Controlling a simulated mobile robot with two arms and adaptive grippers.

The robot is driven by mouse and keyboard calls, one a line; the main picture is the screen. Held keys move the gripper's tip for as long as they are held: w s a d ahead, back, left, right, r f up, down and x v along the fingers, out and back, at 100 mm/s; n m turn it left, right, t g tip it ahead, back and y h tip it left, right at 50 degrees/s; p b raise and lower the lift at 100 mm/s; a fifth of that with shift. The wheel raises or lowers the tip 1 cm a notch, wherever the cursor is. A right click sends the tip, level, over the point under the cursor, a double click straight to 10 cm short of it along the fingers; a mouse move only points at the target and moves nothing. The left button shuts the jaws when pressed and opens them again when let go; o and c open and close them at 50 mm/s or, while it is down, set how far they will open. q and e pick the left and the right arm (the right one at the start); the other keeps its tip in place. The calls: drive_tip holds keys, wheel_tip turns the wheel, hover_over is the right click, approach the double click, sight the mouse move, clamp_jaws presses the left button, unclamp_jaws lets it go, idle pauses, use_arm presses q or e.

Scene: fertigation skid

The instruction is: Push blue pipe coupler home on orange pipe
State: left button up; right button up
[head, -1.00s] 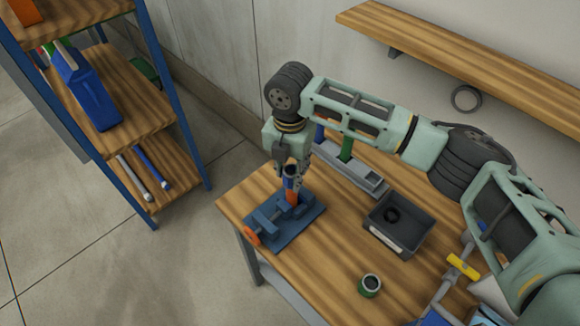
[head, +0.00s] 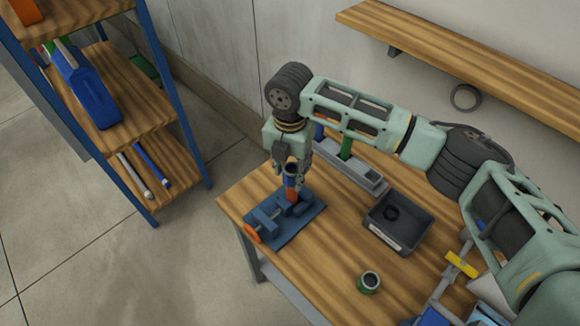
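The blue pipe coupler (head: 291,181) stands upright at the top of the orange pipe (head: 292,195), with its dark open end up. How far it sits over the pipe is too small to tell. The orange pipe is upright in the blue vise (head: 283,222) at the table's left end. My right gripper (head: 291,174) points down from above, with its fingers on either side of the coupler, and appears shut on it. The fingers partly hide the coupler. My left gripper is out of view.
A dark bin (head: 398,222) with a black ring in it stands right of the vise. A green coupler (head: 369,282) stands near the front edge. A grey rack (head: 352,168) with upright pipes is behind. A shelf unit (head: 115,95) stands left, across free floor.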

drive_tip(key=shift+o, duration=0.2)
drive_tip(key=shift+r, duration=0.15)
drive_tip(key=shift+r+p, duration=2.15)
drive_tip(key=shift+p, duration=0.1)
drive_tip(key=shift+o, duration=0.2)
drive_tip(key=o, duration=0.5)
drive_tip(key=shift+r+p, duration=0.4)
drive_tip(key=shift+r, duration=4.1)
